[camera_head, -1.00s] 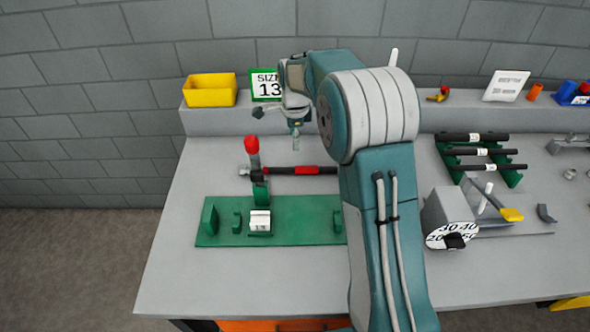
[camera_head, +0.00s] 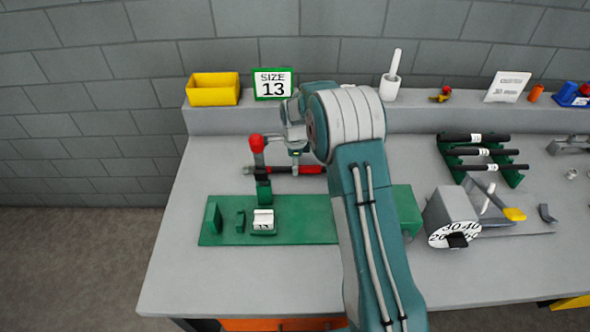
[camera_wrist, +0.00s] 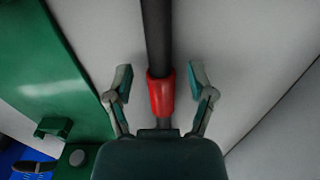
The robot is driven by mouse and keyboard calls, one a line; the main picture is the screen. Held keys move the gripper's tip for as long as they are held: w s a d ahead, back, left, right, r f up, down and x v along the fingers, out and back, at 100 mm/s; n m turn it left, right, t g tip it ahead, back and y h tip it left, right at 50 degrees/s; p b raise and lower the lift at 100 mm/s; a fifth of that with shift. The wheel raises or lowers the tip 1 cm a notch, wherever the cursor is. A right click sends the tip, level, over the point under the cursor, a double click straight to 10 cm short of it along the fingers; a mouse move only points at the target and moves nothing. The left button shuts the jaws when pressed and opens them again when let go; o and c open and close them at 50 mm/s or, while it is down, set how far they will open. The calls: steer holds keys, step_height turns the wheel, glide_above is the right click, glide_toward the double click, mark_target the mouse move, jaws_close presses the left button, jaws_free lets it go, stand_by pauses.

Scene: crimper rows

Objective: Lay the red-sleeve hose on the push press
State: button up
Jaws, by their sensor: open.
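The red-sleeve hose (camera_head: 312,170), a dark hose with a red sleeve, lies on the bench behind the green base plate. In the wrist view its red sleeve (camera_wrist: 161,96) is between my open fingers, apart from both. My gripper (camera_wrist: 160,84) is open and above the hose; in the head view my gripper (camera_head: 296,164) is low over it and partly covers it. The green press (camera_head: 300,219), apparently the push press, has a red-knobbed upright lever and a small white block marked with a number. My arm hides part of its right side.
A dial crimper (camera_head: 450,215) stands to the right, with a green rack (camera_head: 510,178) of dark hoses behind it. A yellow bin (camera_head: 212,95), a SIZE 13 sign (camera_head: 273,84) and a white cup (camera_head: 389,88) stand on the back ledge. The bench's front left is clear.

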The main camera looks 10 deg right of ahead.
steer(key=shift+f, duration=0.95)
steer(key=shift+d, duration=0.15)
steer(key=shift+r, duration=0.1)
jaws_close()
